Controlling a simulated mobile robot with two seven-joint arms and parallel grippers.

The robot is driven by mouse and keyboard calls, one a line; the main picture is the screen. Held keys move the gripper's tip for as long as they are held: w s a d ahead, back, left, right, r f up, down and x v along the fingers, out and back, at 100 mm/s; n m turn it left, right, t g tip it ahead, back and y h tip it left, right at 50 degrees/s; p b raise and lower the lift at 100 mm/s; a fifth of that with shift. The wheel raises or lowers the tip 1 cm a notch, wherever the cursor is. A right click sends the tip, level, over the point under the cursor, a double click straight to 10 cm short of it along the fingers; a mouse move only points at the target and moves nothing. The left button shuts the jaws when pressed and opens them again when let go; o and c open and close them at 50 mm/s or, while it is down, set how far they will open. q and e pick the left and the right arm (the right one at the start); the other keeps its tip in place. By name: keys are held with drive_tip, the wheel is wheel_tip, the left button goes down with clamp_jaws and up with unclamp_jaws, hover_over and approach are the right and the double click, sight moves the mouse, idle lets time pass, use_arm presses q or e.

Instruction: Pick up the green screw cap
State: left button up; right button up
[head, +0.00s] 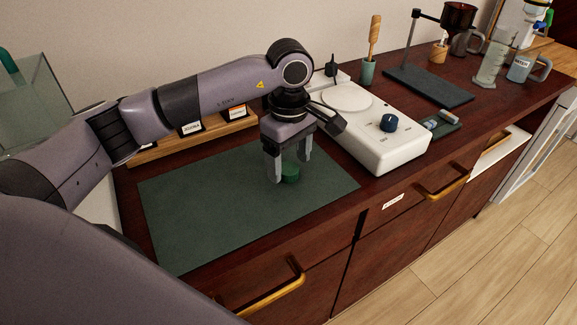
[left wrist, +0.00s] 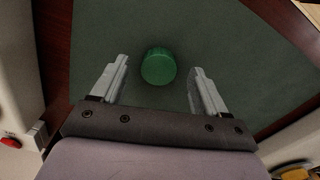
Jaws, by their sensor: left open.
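The green screw cap (head: 290,173) rests on the dark green mat (head: 200,215) on the wooden counter. My left gripper (head: 288,174) points down over the mat with its fingers around or just beside the cap; one finger partly overlaps it in the head view. In the left wrist view, the cap (left wrist: 158,67) sits between the two open fingertips (left wrist: 160,72), slightly beyond them, with gaps on both sides. No contact with the cap shows. My right gripper is not in view.
A white device with a dark blue knob (head: 389,123) stands close to the right of my left gripper. A wooden rack (head: 160,152) with small labelled items lies behind the mat. The mat's front and left areas are clear.

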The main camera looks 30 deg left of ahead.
use_arm(q)
drive_tip(key=shift+f, duration=0.75)
drive_tip(key=c, duration=1.1)
drive_tip(key=shift+o, duration=0.2)
drive_tip(key=shift+r, duration=0.1)
